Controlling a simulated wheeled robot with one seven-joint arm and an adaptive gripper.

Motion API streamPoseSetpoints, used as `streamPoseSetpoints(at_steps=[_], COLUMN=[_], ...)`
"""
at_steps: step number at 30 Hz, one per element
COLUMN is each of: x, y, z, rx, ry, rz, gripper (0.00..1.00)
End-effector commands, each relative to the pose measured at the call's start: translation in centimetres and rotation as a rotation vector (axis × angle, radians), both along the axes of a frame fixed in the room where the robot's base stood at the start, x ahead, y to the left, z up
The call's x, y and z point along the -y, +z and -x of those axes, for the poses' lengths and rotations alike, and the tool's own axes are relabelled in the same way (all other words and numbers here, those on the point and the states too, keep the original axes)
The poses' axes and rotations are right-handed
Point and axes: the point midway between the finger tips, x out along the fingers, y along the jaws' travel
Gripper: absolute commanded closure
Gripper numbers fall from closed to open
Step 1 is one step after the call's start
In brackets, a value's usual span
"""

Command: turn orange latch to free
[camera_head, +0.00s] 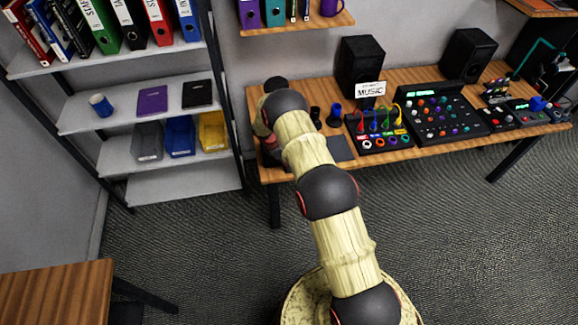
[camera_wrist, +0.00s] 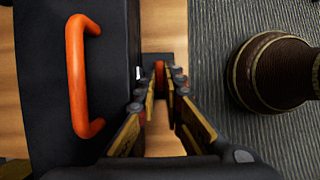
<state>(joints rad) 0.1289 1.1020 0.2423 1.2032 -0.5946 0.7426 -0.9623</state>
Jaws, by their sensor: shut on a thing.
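In the wrist view, the orange latch (camera_wrist: 160,70) is a small upright piece on a dark plate beside a black case (camera_wrist: 112,55). My gripper (camera_wrist: 161,82) has its two fingers closed in on either side of the latch and is shut on it. Part of the latch is hidden between the fingertips, so its exact angle is hard to tell. A larger orange handle (camera_wrist: 77,75) is fixed to the case, left of my fingers and apart from them. In the head view, my arm covers most of the case and the gripper.
The wooden bench (camera_head: 412,165) carries a grey pad (camera_head: 338,148), a cable panel (camera_head: 377,140), a mixer (camera_head: 440,115) and two speakers (camera_head: 360,65). A shelf (camera_head: 190,95) with bins stands to the left. The floor (camera_head: 200,250) in front is clear.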

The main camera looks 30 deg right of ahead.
Motion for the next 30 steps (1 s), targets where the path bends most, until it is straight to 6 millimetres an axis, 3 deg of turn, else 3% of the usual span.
streamPoseSetpoints(at_steps=[17,18,27,30], x=[0.11,0.11,0.09,0.09], y=[0.10,0.10,0.08,0.08], z=[-0.08,-0.08,-0.13,-0.17], rx=[0.001,0.001,0.002,0.004], ry=[-0.032,-0.032,-0.031,-0.030], rz=[0.001,0.001,0.000,0.001], gripper=[1.00,0.89,0.73,0.73])
